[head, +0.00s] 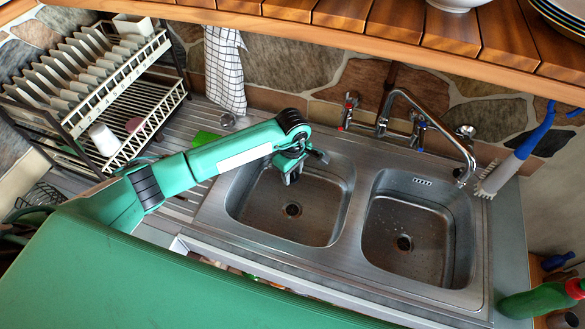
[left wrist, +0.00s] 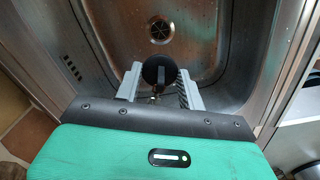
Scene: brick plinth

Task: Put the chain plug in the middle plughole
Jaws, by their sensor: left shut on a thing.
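My left gripper (head: 290,172) hangs over the left basin of the sink. In the left wrist view my left gripper (left wrist: 157,78) is shut on a round black plug (left wrist: 158,69), with a small brassy bit below it. The plug is hard to make out in the head view. I cannot tell where its chain runs. The left basin's plughole (head: 292,210) is bare, ahead of the held plug in the left wrist view (left wrist: 160,30). The right basin's plughole (head: 403,242) is also bare. My right gripper is out of view.
A chrome tap (head: 432,118) arches over the right basin (head: 445,265). A dish rack (head: 115,95) with plates stands at the left. A blue-handled brush (head: 515,155) and a green bottle (head: 540,298) are at the right. A wooden shelf (head: 400,38) overhangs the back.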

